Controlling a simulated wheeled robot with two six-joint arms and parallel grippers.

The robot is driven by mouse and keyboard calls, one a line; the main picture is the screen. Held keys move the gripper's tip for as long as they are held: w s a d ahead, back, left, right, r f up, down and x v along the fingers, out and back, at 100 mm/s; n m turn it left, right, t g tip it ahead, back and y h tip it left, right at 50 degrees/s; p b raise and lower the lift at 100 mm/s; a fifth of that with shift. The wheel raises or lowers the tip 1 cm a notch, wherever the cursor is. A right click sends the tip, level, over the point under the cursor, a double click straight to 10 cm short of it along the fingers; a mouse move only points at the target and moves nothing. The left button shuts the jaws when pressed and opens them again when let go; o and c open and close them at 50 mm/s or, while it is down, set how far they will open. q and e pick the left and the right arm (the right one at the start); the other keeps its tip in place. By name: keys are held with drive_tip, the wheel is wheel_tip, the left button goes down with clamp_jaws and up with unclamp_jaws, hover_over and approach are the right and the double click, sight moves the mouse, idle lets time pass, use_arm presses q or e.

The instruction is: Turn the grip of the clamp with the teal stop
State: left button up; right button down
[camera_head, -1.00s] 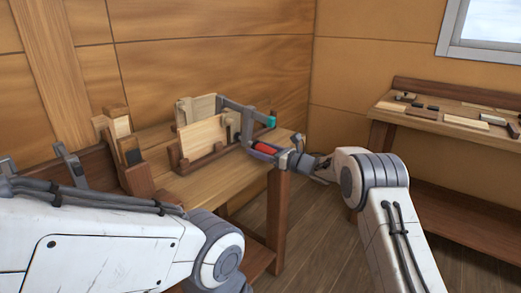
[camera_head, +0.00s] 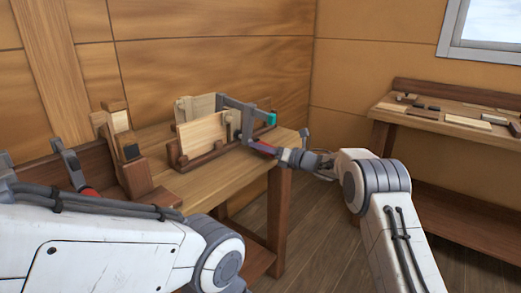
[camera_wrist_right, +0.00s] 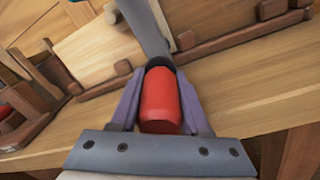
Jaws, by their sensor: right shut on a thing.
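The clamp with the teal stop (camera_head: 272,118) has a grey bar (camera_head: 236,103) reaching over the pale boards on the bench. Its red grip (camera_head: 264,146) points towards my right arm and is partly hidden by the fingers. In the right wrist view the red grip (camera_wrist_right: 160,100) lies lengthwise between the two purple-grey fingers. My right gripper (camera_head: 268,148) is shut on this grip at the bench's right end. My left arm crosses the lower left of the head view, but its gripper does not show.
Pale boards (camera_head: 203,132) stand in a brown wooden rack (camera_head: 190,163) on the bench (camera_head: 215,182). Another clamp (camera_head: 71,162) with a red grip (camera_head: 90,192) is at the left, partly behind my left arm. A second bench (camera_head: 445,119) with wood pieces stands at the right. Floor lies between.

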drive_tip(key=shift+c, duration=1.9)
unclamp_jaws()
drive_tip(key=shift+d, duration=0.1)
